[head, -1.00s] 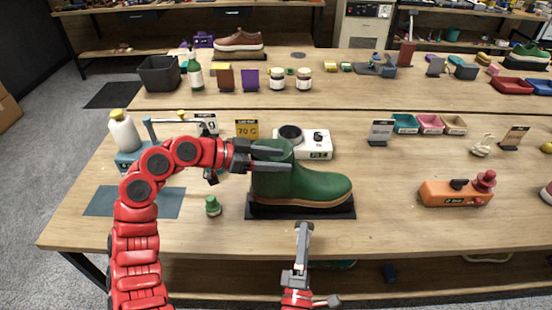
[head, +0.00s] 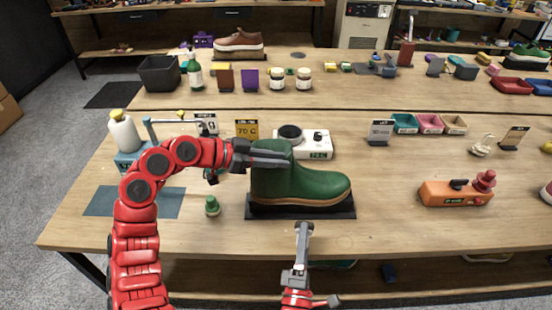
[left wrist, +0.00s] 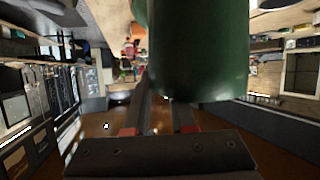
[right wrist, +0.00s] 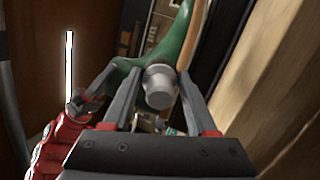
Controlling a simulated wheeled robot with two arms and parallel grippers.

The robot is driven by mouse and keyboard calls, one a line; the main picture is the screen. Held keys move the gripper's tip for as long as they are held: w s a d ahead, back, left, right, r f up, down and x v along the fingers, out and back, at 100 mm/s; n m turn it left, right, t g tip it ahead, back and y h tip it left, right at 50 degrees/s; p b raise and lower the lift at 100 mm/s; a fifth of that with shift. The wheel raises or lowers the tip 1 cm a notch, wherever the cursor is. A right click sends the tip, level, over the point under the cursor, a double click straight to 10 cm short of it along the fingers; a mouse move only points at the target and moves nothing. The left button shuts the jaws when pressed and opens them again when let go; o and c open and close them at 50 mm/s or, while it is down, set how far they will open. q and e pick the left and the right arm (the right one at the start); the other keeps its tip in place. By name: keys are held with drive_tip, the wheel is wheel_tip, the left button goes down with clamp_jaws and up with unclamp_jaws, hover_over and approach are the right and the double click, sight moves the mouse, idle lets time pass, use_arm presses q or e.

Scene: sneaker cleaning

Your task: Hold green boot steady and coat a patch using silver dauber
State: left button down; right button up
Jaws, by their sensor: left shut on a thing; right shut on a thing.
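The green boot (head: 310,182) stands upright on a dark flat stand (head: 300,212), toe pointing right. My left gripper (head: 280,157) is shut on the boot's shaft near the top, from the left. In the left wrist view the boot's green shaft (left wrist: 200,50) fills the upper middle and partly hides the fingers. My right gripper (head: 303,228) is at the table's front edge, just in front of the stand. It is shut on the silver dauber (right wrist: 159,86), whose round end shows between the fingers in the right wrist view. The boot (right wrist: 172,45) appears beyond it.
A small green-topped item (head: 212,206) stands left of the boot. A white scale (head: 315,145) and an orange sign (head: 246,129) are behind it. The tabletop between boot and orange tool is mostly clear.

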idle(0.5)
use_arm(q)
drive_tip(key=c, duration=0.8)
unclamp_jaws()
drive_tip(key=shift+o, duration=0.2)
clamp_jaws()
idle(0.4)
